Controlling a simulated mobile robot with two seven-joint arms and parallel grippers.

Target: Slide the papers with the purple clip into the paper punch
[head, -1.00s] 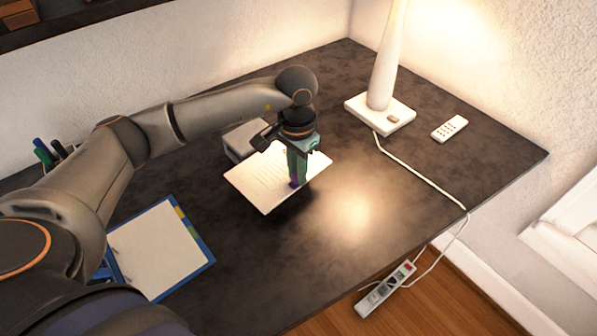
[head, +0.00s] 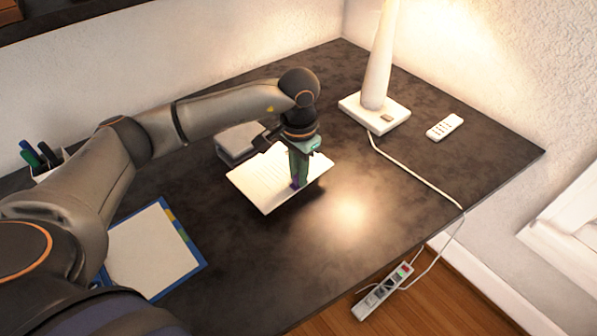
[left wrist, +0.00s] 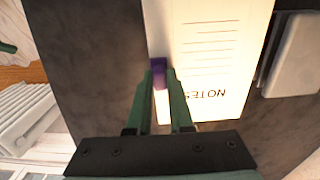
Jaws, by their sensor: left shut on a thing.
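The papers (head: 262,182) are a white sheaf with printed lines, held a little above the dark desk in the head view. They also show in the left wrist view (left wrist: 207,60), with the word NOTES upside down. The purple clip (left wrist: 159,72) sits on their edge between my fingers. My left gripper (head: 298,182) is shut on the clip and papers at their right side. My right gripper is out of view.
A white lamp (head: 372,112) with a cord and a remote (head: 444,127) stand at the back right. A blue binder (head: 152,252) lies front left, and a pen holder (head: 44,168) stands far left. A power strip (head: 383,292) is below the desk edge. The desk's middle right is clear.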

